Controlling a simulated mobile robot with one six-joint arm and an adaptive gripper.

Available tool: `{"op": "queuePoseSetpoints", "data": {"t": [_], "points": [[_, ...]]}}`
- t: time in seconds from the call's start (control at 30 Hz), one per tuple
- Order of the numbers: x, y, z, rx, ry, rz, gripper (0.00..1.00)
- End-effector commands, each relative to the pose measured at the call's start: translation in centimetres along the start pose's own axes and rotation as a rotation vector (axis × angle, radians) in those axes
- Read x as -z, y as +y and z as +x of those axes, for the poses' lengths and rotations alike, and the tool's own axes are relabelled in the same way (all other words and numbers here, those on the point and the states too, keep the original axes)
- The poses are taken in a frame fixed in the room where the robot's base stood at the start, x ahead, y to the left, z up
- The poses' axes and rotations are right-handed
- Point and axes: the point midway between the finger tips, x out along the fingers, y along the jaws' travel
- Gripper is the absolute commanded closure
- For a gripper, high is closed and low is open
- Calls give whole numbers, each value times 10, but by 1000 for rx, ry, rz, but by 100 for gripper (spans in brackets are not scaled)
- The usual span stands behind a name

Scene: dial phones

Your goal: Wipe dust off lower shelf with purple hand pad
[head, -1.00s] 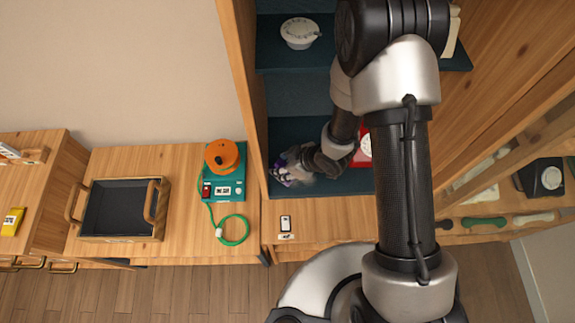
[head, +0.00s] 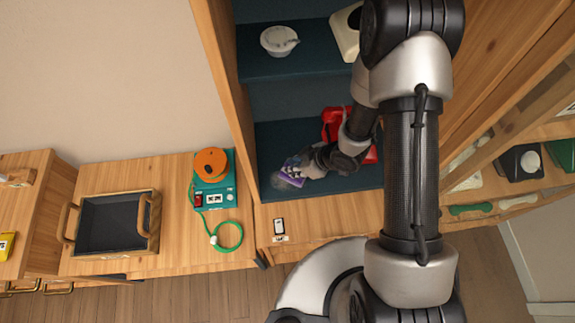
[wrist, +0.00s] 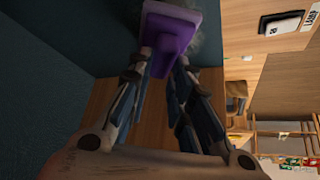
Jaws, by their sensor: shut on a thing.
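The purple hand pad (head: 291,166) is in my gripper (head: 304,168), at the front left of the dark teal lower shelf (head: 275,138). In the wrist view my gripper's fingers (wrist: 166,64) are closed around the handle of the pad (wrist: 178,30), and its flat face is turned away toward the shelf. A hazy grey dust patch (head: 288,181) lies just in front of the pad at the shelf's front edge. Grey haze also shows beside the pad in the wrist view. I cannot tell whether the pad touches the shelf.
A red phone (head: 334,122) stands on the lower shelf behind my arm, partly hidden. The wooden side panel (head: 224,90) bounds the shelf on the left.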

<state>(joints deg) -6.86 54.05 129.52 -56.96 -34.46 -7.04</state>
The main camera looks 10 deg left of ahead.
Motion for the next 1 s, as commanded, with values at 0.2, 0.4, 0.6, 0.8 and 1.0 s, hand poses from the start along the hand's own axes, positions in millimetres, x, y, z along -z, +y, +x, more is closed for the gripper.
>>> {"op": "queuePoseSetpoints", "data": {"t": [0.2,0.4,0.6,0.8,1.0], "points": [[-5,4,-4,0,0,0,100],[-16,14,-13,-2,0,2,100],[-26,21,-20,0,0,-1,100],[-26,23,-22,0,0,-1,100],[-19,16,-16,2,0,-4,100]]}}
